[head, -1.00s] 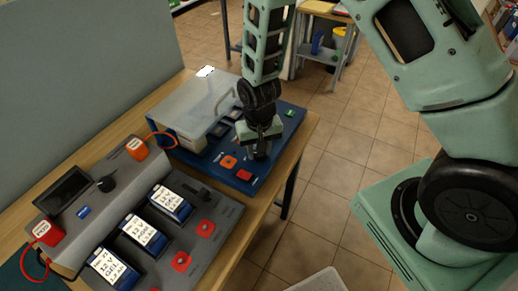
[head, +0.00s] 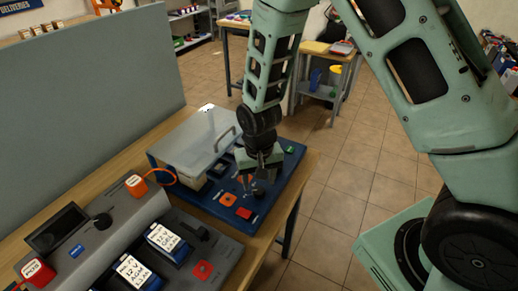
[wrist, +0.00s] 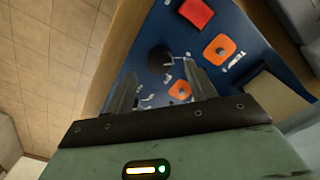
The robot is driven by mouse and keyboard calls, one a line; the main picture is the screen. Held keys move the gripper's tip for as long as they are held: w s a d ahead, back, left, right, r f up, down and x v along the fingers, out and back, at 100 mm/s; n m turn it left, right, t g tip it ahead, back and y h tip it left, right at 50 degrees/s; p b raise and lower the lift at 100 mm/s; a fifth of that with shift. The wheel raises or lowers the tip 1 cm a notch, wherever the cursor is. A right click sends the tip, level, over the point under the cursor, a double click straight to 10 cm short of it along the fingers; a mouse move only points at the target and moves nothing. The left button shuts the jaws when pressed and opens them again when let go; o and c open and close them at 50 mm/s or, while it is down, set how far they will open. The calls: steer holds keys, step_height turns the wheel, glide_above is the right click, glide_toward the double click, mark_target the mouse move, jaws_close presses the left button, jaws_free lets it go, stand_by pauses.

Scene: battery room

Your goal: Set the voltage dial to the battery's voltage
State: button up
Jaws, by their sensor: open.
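My gripper (head: 258,180) is open, pointing down over the right part of the blue panel (head: 277,178). In the wrist view its two fingers (wrist: 160,88) are spread above the panel with nothing between them in their grip. A round black dial (wrist: 160,59) with white marks around it lies just beyond the fingertips; a small orange knob (wrist: 180,91) lies beside the right finger. I cannot read which is the voltage dial. On the grey console, one battery (head: 163,241) is labelled 12 V GEL and another (head: 133,272) 12 V AGM.
An orange square (head: 228,199) and a red square (head: 244,213) are on the panel near my gripper. A clear-lidded box (head: 195,140) with a handle stands to the left. The grey console (head: 128,222) has a screen and a black knob. Open floor lies right of the bench.

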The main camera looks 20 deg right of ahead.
mark_target(259, 191)
step_height(259, 191, up, 14)
steer(key=b, duration=0.1)
steer(key=shift+b, duration=0.3)
steer(key=shift+s, duration=0.1)
steer(key=s+a+r+n, duration=0.2)
steer(key=s+a+n, duration=0.1)
steer(key=s, duration=0.7)
steer(key=s+a+r+n, duration=0.1)
steer(key=s+a+n, duration=0.2)
steer(key=s+n, duration=0.3)
steer(key=s, duration=0.4)
steer(key=shift+s+a+r+y, duration=0.15)
steer(key=shift+r+y, duration=0.15)
steer(key=shift+r, duration=0.1)
